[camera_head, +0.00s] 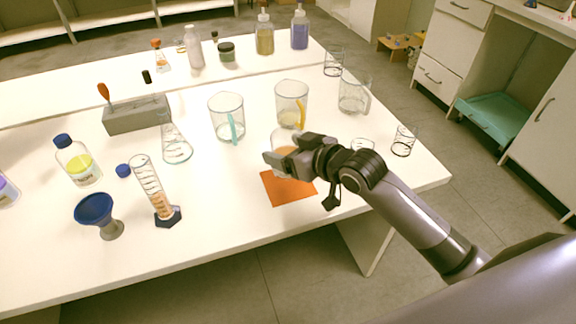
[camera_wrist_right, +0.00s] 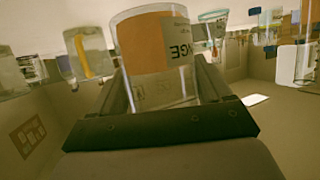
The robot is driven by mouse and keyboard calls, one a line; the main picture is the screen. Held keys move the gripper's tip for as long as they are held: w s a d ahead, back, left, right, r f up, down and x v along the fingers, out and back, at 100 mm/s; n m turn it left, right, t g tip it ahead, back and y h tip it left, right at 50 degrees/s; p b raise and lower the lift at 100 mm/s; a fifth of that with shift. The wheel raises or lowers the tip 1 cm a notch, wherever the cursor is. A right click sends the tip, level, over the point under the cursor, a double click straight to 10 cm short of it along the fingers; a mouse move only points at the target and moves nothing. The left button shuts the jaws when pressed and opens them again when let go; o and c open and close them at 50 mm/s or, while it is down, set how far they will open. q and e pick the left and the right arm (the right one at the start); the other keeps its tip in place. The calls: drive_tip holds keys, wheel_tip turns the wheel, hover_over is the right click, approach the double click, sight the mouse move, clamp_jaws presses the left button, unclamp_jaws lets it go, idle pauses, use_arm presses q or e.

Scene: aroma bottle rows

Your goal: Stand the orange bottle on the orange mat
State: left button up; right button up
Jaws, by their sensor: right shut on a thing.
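The orange bottle is a clear vessel with an orange label; it shows large in the right wrist view (camera_wrist_right: 158,45) with part of its lettering. In the head view the orange bottle (camera_head: 283,137) is mostly hidden by my right gripper (camera_head: 284,152), which is shut on it. The orange mat (camera_head: 290,188) is a flat square near the table's front edge, with its back right part hidden by my gripper. The gripper and bottle appear at the mat's back edge in the head view. I cannot tell whether the bottle touches the table. My left gripper is not in view.
Glass beakers (camera_head: 227,118) stand behind the mat, and small glasses (camera_head: 404,140) stand to its right. A measuring cylinder (camera_head: 155,190), a flask (camera_head: 176,143) and a blue funnel (camera_head: 95,210) stand to the left. The table (camera_head: 225,225) is bare left of the mat.

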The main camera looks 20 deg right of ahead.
drive_tip(key=shift+f+b, duration=0.3)
drive_tip(key=shift+f, duration=1.85)
drive_tip(key=shift+f, duration=0.15)
drive_tip(key=o, duration=1.3)
drive_tip(key=p+v, duration=0.1)
drive_tip(key=v, duration=1.1)
